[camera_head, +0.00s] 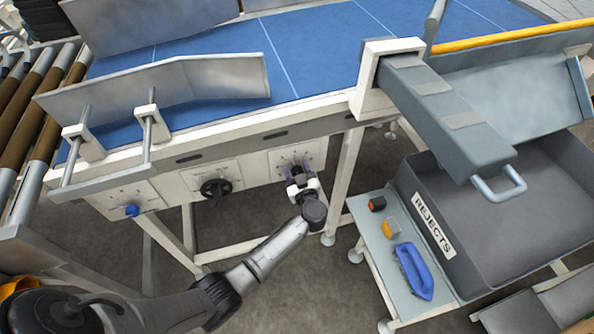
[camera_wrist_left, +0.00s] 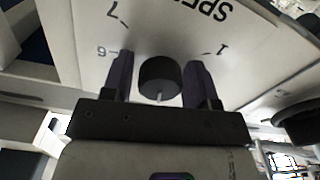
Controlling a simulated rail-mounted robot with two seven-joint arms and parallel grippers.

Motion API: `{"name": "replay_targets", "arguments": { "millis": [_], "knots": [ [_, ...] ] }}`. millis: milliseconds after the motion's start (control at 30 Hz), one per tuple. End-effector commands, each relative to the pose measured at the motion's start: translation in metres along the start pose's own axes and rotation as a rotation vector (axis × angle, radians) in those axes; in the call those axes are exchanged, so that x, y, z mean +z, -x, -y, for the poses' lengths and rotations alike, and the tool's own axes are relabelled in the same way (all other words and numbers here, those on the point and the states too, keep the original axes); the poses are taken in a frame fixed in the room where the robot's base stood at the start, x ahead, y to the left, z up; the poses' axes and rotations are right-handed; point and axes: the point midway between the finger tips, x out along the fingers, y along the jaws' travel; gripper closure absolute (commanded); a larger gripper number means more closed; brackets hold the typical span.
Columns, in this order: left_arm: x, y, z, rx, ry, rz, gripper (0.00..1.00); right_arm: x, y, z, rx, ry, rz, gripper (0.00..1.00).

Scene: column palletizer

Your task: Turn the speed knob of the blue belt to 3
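The blue belt (camera_head: 225,45) runs across the top of the head view, with white control panels on its near side. My left gripper (camera_head: 298,170) is at the rightmost panel (camera_head: 275,158). In the left wrist view, the black speed knob (camera_wrist_left: 160,76) sits between the two dark fingers of the gripper (camera_wrist_left: 160,82). The fingers are apart, one on each side; a slim gap shows at the left finger, and contact at the right cannot be told. A pale mark on the knob points down in the picture. "SPE", 7, 6 and 1 show upside down; the other numbers are hidden.
A black handwheel (camera_head: 215,187) and a blue knob (camera_head: 132,210) are on panels to the left. A side table (camera_head: 372,225) holds a blue tool (camera_head: 413,271) and small blocks. The grey REJECTS bin (camera_head: 470,215) stands at the right, below a grey chute.

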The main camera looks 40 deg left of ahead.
Motion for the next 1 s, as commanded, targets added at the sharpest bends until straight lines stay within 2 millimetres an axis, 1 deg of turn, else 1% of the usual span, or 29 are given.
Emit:
{"name": "replay_targets", "arguments": {
  "millis": [33,300,367,400,467,567,733,900,1000],
  "knots": [
    [0.000,0.000,0.000,0.000,0.000,0.000,0.51,0.000,0.000,0.000,0.000,0.000,0.000,0.35],
    [0.000,0.000,0.000,0.000,0.000,0.000,0.77,0.000,0.000,0.000,0.000,0.001,0.000,0.35],
    [0.000,0.000,0.000,0.000,0.000,0.000,0.83,0.000,0.000,0.000,0.001,0.002,0.000,0.35],
    [0.000,0.000,0.000,0.000,0.000,0.000,0.84,0.000,0.000,-0.001,0.002,0.002,0.000,0.35],
    [0.000,0.000,0.000,-0.001,0.006,0.001,0.84,0.000,0.001,-0.001,0.003,0.004,0.001,0.35],
    [-0.003,0.001,0.000,-0.002,0.049,0.002,0.84,-0.002,0.008,-0.002,0.005,0.006,0.001,0.35],
    [-0.003,0.001,0.000,-0.002,0.210,0.005,0.84,-0.006,0.021,-0.003,0.006,0.008,0.001,0.35],
    [-0.001,0.001,0.000,-0.001,0.355,0.003,0.84,-0.008,0.025,-0.003,0.006,0.008,0.001,0.35],
    [0.000,0.001,0.000,-0.001,0.409,0.002,0.84,-0.008,0.026,-0.003,0.006,0.007,0.001,0.35]
  ]
}}
